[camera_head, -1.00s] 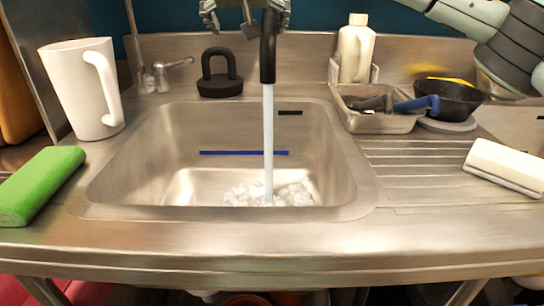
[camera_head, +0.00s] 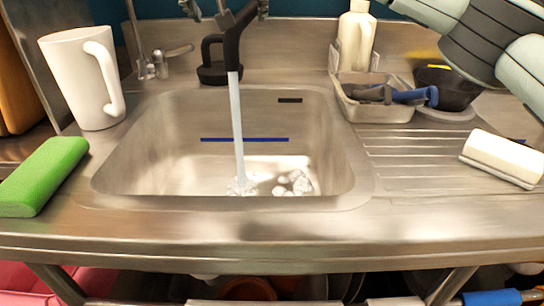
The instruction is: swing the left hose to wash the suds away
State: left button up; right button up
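The black hose (camera_head: 232,45) hangs nozzle down at the top centre, and a stream of water (camera_head: 237,115) runs from it into the steel sink (camera_head: 160,140). The stream lands on the sink floor at the left edge of the remaining white suds (camera_head: 297,183). Small clumps of suds lie to the right of the stream. My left gripper is not in view.
A white mug (camera_head: 80,80) and a green sponge (camera_head: 42,177) stand left of the sink. A faucet (camera_head: 160,65) and black holder (camera_head: 212,72) are behind it. A bottle (camera_head: 355,40), steel tray (camera_head: 375,109), black bowl (camera_head: 450,92) and white block (camera_head: 502,158) are right.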

jog(key=shift+v, duration=4.55)
